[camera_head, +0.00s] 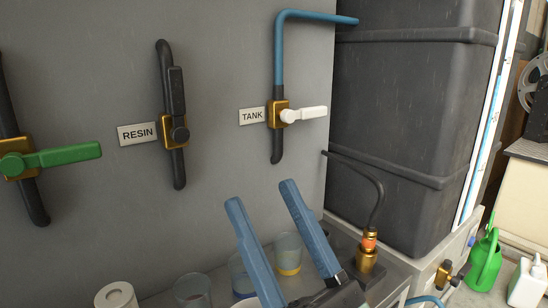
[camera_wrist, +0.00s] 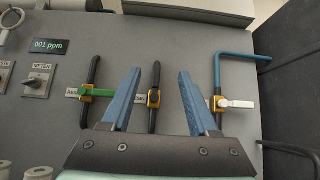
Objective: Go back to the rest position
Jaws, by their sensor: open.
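My gripper (camera_head: 262,192) is open and empty, its two blue fingers pointing up toward the grey wall panel. In the wrist view my gripper (camera_wrist: 158,78) frames the middle valve with its black handle (camera_wrist: 154,98) between the fingers, with no visible contact. In the head view the resin valve's black handle (camera_head: 177,92) stands upright along its pipe. The tank valve's white handle (camera_head: 306,114) points right, across its pipe. The green handle (camera_head: 62,155) at the left also points right, across its pipe.
Several clear cups, one of them (camera_head: 289,252), stand on the ledge below the panel, near my fingers. A brass fitting with a black hose (camera_head: 367,262) stands right of them. A large dark tank (camera_head: 410,120) is at the right. A green watering can (camera_head: 485,262) stands beyond.

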